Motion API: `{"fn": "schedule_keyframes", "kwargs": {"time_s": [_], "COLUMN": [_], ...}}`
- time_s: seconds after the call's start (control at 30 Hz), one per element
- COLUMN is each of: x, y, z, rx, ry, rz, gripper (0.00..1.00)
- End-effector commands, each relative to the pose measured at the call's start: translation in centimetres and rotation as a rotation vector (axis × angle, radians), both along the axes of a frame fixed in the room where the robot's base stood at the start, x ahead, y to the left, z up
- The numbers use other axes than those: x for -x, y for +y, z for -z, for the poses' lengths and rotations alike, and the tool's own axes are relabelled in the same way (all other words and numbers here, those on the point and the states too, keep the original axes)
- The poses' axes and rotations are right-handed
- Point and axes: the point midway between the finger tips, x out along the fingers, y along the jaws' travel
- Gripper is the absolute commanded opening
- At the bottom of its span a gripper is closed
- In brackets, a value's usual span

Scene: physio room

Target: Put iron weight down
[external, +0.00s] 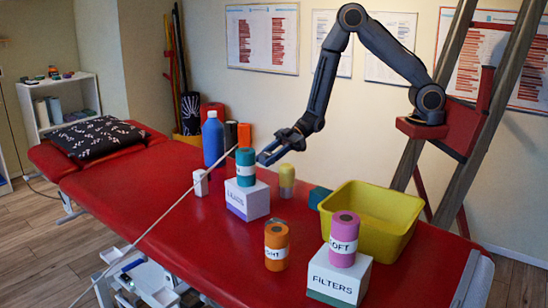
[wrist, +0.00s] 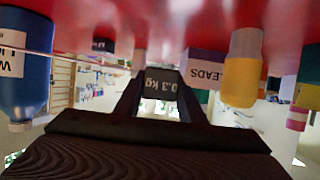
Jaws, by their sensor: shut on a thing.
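My gripper (external: 270,152) reaches in from the right over the far half of the red treatment bench (external: 190,232), just right of a teal roll. In the wrist view, which looks upside down, my gripper (wrist: 158,92) is shut on the dark iron weight (wrist: 160,82), whose label reads "0.3 kg". The weight shows between the two fingers, near the red surface; I cannot tell whether it touches. In the external view I cannot make out the held weight.
The teal roll (external: 245,166) stands on a white box (external: 248,199) beside my gripper. A yellow-and-white bottle (external: 287,181) and blue bottle (external: 213,139) stand nearby. A yellow tub (external: 372,211), orange roll (external: 276,246) and filters box (external: 338,277) stand toward the right. The bench's left-front is clear.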

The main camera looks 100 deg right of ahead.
Motion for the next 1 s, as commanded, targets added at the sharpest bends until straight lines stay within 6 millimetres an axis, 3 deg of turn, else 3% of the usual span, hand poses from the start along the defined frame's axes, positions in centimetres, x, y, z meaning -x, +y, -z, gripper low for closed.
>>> {"fn": "schedule_keyframes", "kwargs": {"time_s": [0.27,0.5,0.87,1.0], "x": [-0.1,-0.1,-0.1,1.2], "y": [0.0,0.0,0.0,2.7], "z": [-3.3,-8.4,-14.1,-14.0], "rx": [0.001,0.002,0.001,-0.01], "ry": [-0.004,-0.008,-0.005,0.003], "rz": [0.0,0.0,0.0,-0.032], "gripper": [0.05,0.05,0.05,0.05]}}
